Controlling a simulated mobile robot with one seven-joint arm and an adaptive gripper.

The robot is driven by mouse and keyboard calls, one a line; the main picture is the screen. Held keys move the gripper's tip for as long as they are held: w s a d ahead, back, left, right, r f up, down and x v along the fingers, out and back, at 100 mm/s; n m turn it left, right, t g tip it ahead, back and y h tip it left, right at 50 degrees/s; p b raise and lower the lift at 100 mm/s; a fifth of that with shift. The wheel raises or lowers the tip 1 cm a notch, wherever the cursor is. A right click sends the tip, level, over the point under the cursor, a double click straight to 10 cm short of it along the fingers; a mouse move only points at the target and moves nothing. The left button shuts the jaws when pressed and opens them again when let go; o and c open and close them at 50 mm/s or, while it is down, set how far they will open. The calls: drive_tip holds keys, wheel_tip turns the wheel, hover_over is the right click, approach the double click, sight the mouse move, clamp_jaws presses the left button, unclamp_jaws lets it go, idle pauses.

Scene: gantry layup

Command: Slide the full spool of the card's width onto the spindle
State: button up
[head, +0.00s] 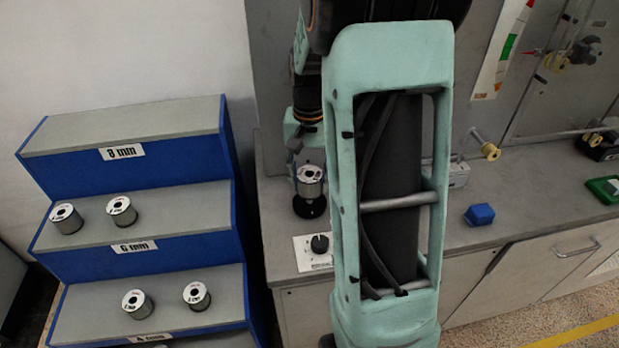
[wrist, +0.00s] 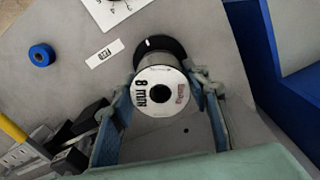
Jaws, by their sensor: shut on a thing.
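The spool (wrist: 148,76), with a white end face printed "8 mm", is between the two fingers of my gripper (wrist: 163,86), which is shut on it. In the head view the same spool (head: 310,174) is upright at the left of my arm, above a round black base (head: 310,207) on the bench. The black base (wrist: 172,46) also shows behind the spool in the wrist view. The spindle's post is hidden by the spool, so I cannot tell whether the spool is around it. The card's width is not readable.
A blue stepped rack (head: 140,164) stands at left, with spools on its lower steps and a bare "8 mm" top step. My arm covers the bench's middle.

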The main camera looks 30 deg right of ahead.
sight(310, 202)
drive_tip(key=shift+f+b, duration=1.25)
drive_tip(key=shift+f, duration=0.65)
drive_tip(key=o, duration=1.6)
wheel_tip(310, 202, up, 12)
drive_tip(key=shift+r, duration=0.1)
